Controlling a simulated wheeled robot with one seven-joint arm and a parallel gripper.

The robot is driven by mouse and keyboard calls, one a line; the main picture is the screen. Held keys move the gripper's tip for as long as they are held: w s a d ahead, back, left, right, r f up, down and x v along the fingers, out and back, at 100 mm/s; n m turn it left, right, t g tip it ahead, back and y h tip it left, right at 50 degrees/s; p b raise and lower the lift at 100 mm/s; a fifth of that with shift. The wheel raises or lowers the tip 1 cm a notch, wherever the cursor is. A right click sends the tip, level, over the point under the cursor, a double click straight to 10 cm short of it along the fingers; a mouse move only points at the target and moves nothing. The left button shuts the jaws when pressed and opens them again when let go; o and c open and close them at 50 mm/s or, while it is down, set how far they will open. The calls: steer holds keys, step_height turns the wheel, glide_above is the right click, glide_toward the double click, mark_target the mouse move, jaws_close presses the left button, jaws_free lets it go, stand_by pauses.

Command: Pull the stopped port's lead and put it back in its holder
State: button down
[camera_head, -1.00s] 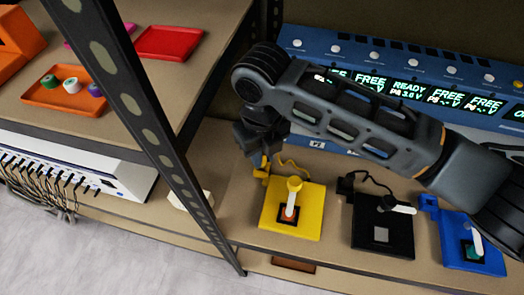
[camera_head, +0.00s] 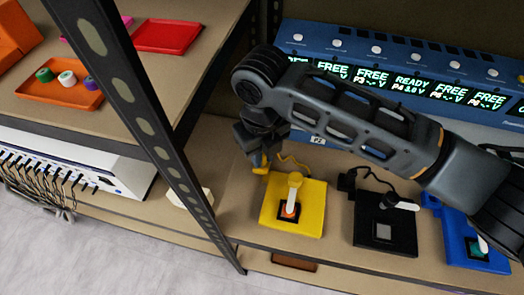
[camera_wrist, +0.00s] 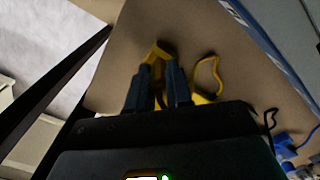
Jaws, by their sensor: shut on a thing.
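My gripper (camera_head: 258,160) is at the back left corner of the yellow pad (camera_head: 308,222), close above the shelf. In the wrist view its two dark fingers (camera_wrist: 157,88) are shut on the yellow lead's plug (camera_wrist: 157,62). The plug is at or in the yellow holder at that corner; my fingers hide how deep it sits. The yellow lead's cable (camera_wrist: 216,72) loops to the right of the fingers. The yellow pad carries a lever with a white handle (camera_head: 294,190). The blue port unit (camera_head: 440,70) stands behind, its displays showing several FREE and one READY.
A black pad (camera_head: 385,235) and a blue pad (camera_head: 470,250), with their own levers and leads, stand to the right. A dark shelf upright (camera_head: 150,130) stands left of my gripper. An orange tray (camera_head: 60,98) and a red tray (camera_head: 168,37) are on the left shelf.

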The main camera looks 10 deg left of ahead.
steer(key=shift+f, duration=0.25)
steer(key=c, duration=1)
jaws_free()
steer(key=shift+o, duration=0.2)
steer(key=shift+r+b, duration=0.35)
steer(key=shift+r, duration=3.55)
